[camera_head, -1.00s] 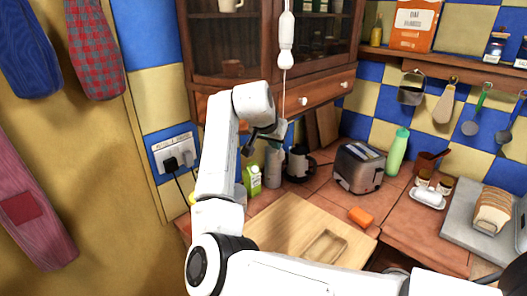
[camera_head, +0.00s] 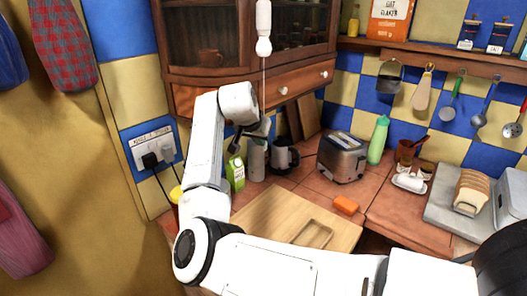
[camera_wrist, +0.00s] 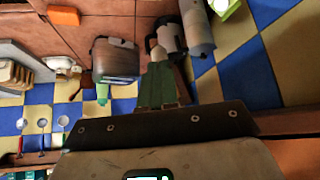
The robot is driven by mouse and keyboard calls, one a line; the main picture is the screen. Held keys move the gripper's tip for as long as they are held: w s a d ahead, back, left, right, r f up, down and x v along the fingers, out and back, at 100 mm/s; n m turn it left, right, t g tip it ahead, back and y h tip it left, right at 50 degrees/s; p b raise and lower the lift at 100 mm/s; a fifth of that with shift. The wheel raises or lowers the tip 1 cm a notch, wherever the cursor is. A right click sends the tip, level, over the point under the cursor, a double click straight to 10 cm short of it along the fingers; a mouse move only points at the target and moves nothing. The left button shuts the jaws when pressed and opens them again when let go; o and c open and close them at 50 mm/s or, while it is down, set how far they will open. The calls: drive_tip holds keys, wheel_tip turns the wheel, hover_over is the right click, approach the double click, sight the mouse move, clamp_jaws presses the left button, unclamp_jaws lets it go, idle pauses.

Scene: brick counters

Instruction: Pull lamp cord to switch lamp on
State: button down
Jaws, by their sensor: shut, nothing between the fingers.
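The white lamp (camera_head: 263,22) hangs at the top centre of the head view, with its bulb (camera_head: 264,46) pointing down. A thin pale cord (camera_head: 264,80) hangs straight down from it to my gripper. My gripper (camera_head: 263,128) is at the cord's lower end, in front of the cabinet's lower edge; whether it touches the cord is unclear. In the wrist view my gripper (camera_wrist: 157,84) shows green fingers, closed together with nothing visible between them. The cord cannot be made out there. I cannot tell whether the bulb is lit.
A wooden cabinet with a drawer (camera_head: 300,88) is behind the cord. A cutting board (camera_head: 270,215) lies on the tiled counter.

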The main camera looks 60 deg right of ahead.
drive_tip(key=shift+d+f+b, duration=0.3)
drive_tip(key=shift+d+f, duration=0.1)
drive_tip(key=shift+f, duration=0.2)
drive_tip(key=a, duration=0.1)
drive_tip(key=a+r+p, duration=0.1)
drive_tip(key=shift+s+a, duration=0.2)
drive_tip(key=shift+a, duration=0.15)
drive_tip(key=b+v, duration=0.2)
drive_tip(key=v, duration=0.8)
drive_tip(key=shift+a+r, duration=0.3)
drive_tip(key=shift+w+f, duration=0.1)
